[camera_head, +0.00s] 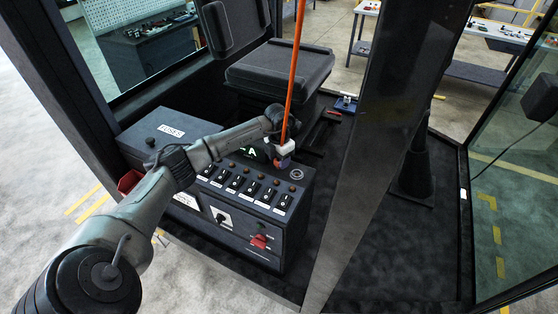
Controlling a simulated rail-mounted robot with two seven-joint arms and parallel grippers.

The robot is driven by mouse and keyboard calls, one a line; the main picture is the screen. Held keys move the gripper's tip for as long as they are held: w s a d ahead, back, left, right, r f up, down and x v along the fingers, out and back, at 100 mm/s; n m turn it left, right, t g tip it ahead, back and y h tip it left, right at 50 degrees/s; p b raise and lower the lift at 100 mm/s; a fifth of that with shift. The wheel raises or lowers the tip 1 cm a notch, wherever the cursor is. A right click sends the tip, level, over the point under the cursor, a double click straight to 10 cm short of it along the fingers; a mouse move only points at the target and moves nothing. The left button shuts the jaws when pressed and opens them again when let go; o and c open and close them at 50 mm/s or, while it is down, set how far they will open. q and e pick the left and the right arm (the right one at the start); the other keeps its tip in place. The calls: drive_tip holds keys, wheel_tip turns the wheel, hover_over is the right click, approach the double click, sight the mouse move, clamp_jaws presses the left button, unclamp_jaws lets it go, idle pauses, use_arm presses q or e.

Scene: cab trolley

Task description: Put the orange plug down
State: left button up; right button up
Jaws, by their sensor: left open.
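My left arm comes in from the left over the dark console (238,225). My left gripper (282,158) is at the back right of the console's sloped top, just above it, with its jaws open. A taut orange cable (296,70) comes down from the top of the picture to the gripper. The orange plug itself is too small and too covered by the gripper to make out clearly. I cannot tell whether it touches the console top. A round metal ring (297,174) sits on the panel just right of the gripper. My right gripper is not in view.
Rows of switches (248,189) cover the console top, and a red connector (259,241) is on its front. A black seat (280,70) stands behind. A dark cab post (375,130) rises at the right. The dark floor beyond the post is mostly clear.

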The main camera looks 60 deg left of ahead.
use_arm(q)
wheel_tip(320, 180, up, 11)
drive_tip(key=b, duration=0.1)
idle(0.3)
drive_tip(key=shift+r, duration=0.1)
drive_tip(key=shift+a, duration=0.1)
idle(0.5)
